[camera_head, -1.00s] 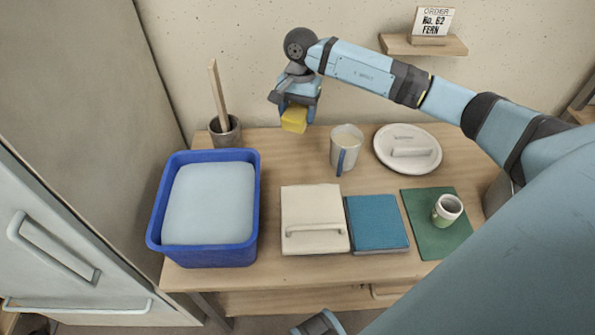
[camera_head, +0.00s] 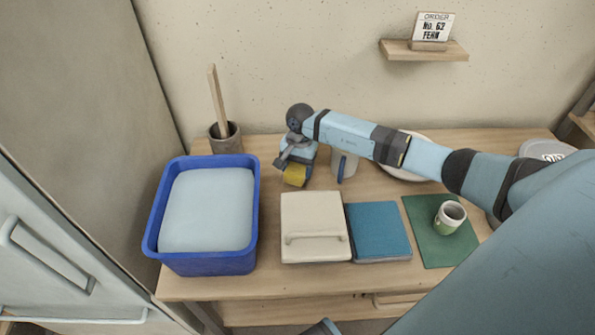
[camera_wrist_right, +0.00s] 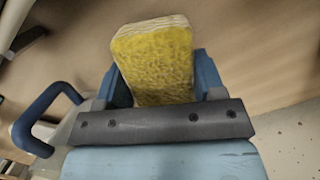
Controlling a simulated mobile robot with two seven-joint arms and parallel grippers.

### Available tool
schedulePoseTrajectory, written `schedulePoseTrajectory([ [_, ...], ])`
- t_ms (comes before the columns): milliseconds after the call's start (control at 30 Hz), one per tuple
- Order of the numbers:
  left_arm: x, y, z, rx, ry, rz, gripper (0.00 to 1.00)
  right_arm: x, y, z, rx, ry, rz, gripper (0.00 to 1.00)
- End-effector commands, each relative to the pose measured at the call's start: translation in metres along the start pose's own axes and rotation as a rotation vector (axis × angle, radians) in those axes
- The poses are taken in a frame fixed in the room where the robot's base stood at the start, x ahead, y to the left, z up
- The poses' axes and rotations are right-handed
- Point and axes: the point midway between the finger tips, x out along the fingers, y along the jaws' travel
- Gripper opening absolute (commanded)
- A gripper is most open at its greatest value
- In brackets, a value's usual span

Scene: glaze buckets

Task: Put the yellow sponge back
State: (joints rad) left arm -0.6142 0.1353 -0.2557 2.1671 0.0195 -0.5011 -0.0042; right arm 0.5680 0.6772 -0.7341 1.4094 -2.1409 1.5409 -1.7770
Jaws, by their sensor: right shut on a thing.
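The yellow sponge (camera_head: 295,175) is held in my right gripper (camera_head: 293,168), low over the back of the table between the blue tub and the mug. In the right wrist view the sponge (camera_wrist_right: 155,62) sits between the two blue fingers of the gripper (camera_wrist_right: 160,80), with a pale edge at its far end. Whether the sponge touches the table is hard to tell. A small part of my left gripper (camera_head: 322,328) shows at the bottom edge of the head view; its jaws are cut off.
A blue tub (camera_head: 250,215) with pale liquid stands left. A pot with a stick (camera_head: 225,138) is behind it. A mug (camera_head: 343,165) stands just right of the gripper. A lidded cream box (camera_head: 312,220), a blue block (camera_head: 378,230) and a cup (camera_head: 450,215) on a green mat (camera_head: 425,240) are in front.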

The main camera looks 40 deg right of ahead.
Motion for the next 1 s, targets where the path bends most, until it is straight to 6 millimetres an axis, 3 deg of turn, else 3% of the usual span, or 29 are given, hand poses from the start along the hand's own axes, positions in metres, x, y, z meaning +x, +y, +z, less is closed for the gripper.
schedulePoseTrajectory([
  [100,0.001,0.000,0.001,-0.001,0.001,0.001,0.90,0.013,0.000,-0.002,0.001,-0.002,0.000,0.41],
  [400,0.002,0.000,0.002,-0.001,0.004,0.002,0.90,0.016,0.000,-0.002,0.000,0.000,0.000,0.41],
  [433,0.001,0.001,0.000,-0.001,0.005,0.003,0.90,0.015,0.000,-0.002,0.000,0.000,0.000,0.68],
  [533,0.001,0.001,-0.001,-0.001,0.006,0.003,0.90,0.014,0.000,-0.002,0.000,-0.001,0.000,0.89],
  [833,-0.001,0.001,-0.003,-0.001,0.007,0.003,0.90,0.013,0.000,-0.002,0.000,-0.001,-0.001,0.89],
  [1000,-0.002,0.001,-0.004,0.001,0.005,0.001,0.90,-0.007,-0.001,-0.002,-0.002,0.004,-0.003,0.89],
])
